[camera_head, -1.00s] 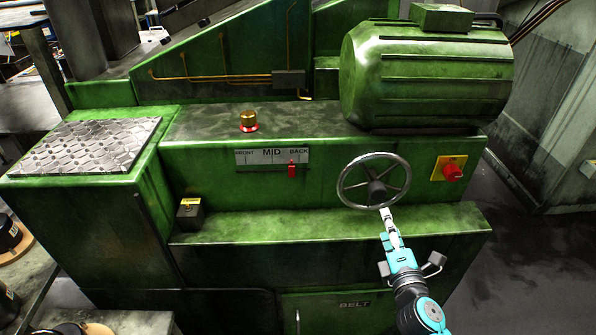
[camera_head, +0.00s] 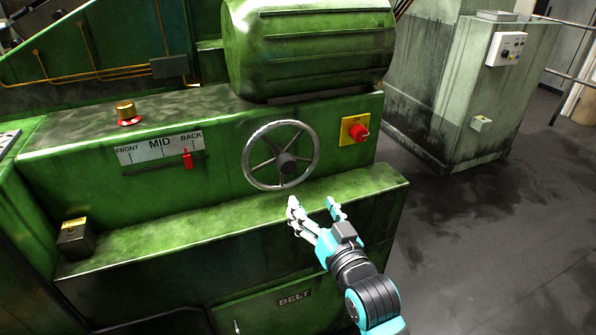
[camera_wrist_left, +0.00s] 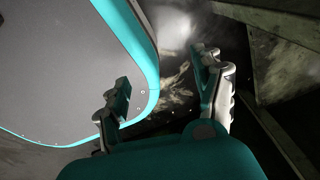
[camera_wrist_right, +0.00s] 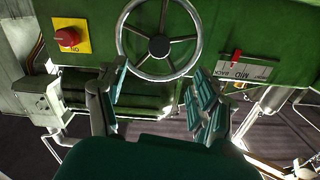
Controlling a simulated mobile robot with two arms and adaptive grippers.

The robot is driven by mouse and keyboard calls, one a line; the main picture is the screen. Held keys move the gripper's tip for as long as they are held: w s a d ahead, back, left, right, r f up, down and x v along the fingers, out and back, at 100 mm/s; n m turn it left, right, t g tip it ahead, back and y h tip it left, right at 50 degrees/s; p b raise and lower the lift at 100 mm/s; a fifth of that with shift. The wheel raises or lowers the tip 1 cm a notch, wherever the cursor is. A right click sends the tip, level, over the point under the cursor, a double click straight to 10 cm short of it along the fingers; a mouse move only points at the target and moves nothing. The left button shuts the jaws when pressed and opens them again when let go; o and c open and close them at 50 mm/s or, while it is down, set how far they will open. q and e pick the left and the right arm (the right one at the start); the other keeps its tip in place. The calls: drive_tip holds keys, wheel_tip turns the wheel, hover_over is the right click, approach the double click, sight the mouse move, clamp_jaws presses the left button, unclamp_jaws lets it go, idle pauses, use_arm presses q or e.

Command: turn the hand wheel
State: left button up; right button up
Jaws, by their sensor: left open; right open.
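The hand wheel (camera_head: 246,164) is a metal ring with spokes and a dark hub on the front of the green machine. It also shows at the top of the right wrist view (camera_wrist_right: 160,76). My right gripper (camera_head: 312,203) is open and empty, below and slightly right of the wheel in the head view, apart from it. In the right wrist view its fingers (camera_wrist_right: 160,95) are spread below the wheel's rim. My left gripper (camera_wrist_left: 163,75) is open and empty in the left wrist view, away from the wheel. It is not in the head view.
A red knob on a yellow plate (camera_head: 355,130) sits right of the wheel. A FRONT-MID-BACK scale (camera_head: 160,148) with a red pointer (camera_head: 188,159) is left of it. A green ledge (camera_head: 225,222) juts out below. A grey cabinet (camera_head: 455,85) stands right, with open floor before it.

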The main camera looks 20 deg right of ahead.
sight(289, 170)
drive_tip(key=w, duration=1)
drive_tip(key=w+p, duration=0.1)
drive_tip(key=w, duration=0.4)
drive_tip(key=shift+w+a, duration=0.3)
clamp_jaws()
